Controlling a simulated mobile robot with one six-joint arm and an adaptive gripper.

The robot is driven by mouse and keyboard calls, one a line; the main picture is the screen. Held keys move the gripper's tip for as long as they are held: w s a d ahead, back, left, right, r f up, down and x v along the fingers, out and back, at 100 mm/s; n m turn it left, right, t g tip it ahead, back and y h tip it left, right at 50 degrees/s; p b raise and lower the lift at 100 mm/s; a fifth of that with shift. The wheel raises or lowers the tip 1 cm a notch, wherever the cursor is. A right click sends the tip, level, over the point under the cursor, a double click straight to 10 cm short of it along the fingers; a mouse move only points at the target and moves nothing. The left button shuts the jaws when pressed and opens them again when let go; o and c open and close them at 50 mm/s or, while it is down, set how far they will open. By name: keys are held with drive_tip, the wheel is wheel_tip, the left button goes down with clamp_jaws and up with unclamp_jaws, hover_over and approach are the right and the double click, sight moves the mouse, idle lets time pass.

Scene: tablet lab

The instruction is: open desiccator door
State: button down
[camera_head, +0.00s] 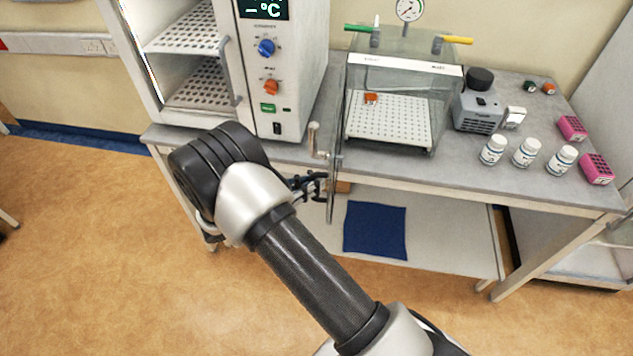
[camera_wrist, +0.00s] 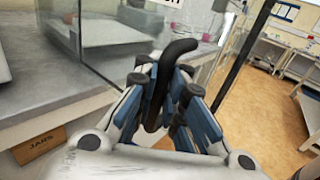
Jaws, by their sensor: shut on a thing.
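The desiccator (camera_head: 402,72) is a clear box with a white perforated shelf (camera_head: 388,122), standing on the bench. Its clear door (camera_head: 336,150) stands swung out from the left side of the front, seen nearly edge-on in the head view. My gripper (camera_head: 312,184) is left of the door, in front of the bench edge. In the wrist view my gripper (camera_wrist: 165,105) has its blue-padded fingers on both sides of a black curved handle (camera_wrist: 172,65) and is shut on it. The handle's lower end is partly hidden between the fingers.
A white oven (camera_head: 285,70) with an open chamber stands left of the desiccator. A pump (camera_head: 478,110), several white bottles (camera_head: 494,148) and pink racks (camera_head: 597,168) stand to the right. An orange-capped item (camera_head: 370,98) sits inside the desiccator. The floor in front is clear.

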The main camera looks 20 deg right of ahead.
drive_tip(key=shift+a+f, duration=0.15)
drive_tip(key=shift+a, duration=0.15)
drive_tip(key=c, duration=2.2)
unclamp_jaws()
drive_tip(key=o, duration=0.3)
drive_tip(key=shift+s+a, duration=0.15)
drive_tip(key=shift+o, duration=1.2)
drive_tip(key=s+a, duration=0.2)
drive_tip(key=a, duration=0.9)
drive_tip(key=shift+a, duration=0.35)
